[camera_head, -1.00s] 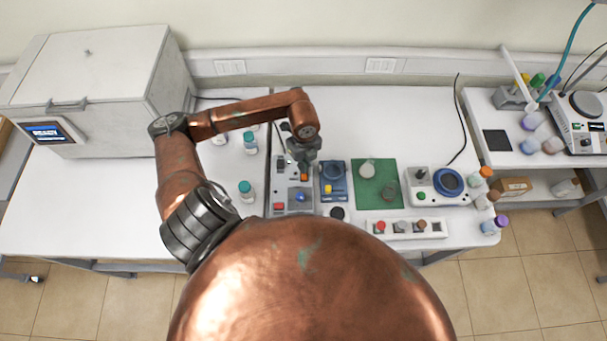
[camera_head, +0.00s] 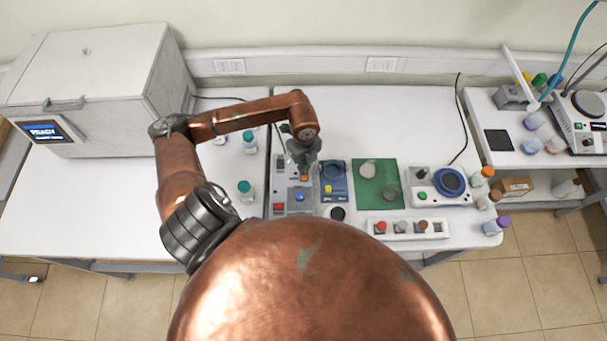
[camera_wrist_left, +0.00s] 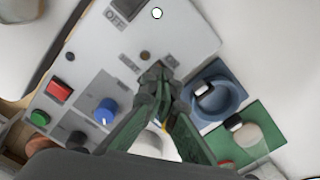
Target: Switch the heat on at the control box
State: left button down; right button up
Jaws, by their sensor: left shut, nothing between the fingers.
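The control box (camera_head: 280,190) is a light grey panel on the white table, in the head view below my left gripper. It has a red button (camera_head: 279,207) and a blue knob (camera_head: 299,196). A small orange part (camera_head: 304,178) shows just below the fingertips. My left gripper (camera_head: 304,170) is shut and empty, pointing down over the panel. In the left wrist view its fingertips (camera_wrist_left: 157,82) cover part of the panel; I cannot tell whether they touch it. That view also shows an OFF label (camera_wrist_left: 118,12) and a green button (camera_wrist_left: 39,118). My right gripper is out of view.
Capped bottles (camera_head: 245,190) stand left of the box. A large white chamber (camera_head: 95,75) fills the back left. The table's front left is clear.

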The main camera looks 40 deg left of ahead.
pick_arm(q)
jog(key=shift+f, duration=0.3)
jog(key=shift+r+p, duration=0.4)
jog(key=shift+r, duration=0.4)
jog(key=shift+r+p, duration=1.7)
jog(key=shift+r, duration=1.1)
jog(key=shift+f, duration=0.1)
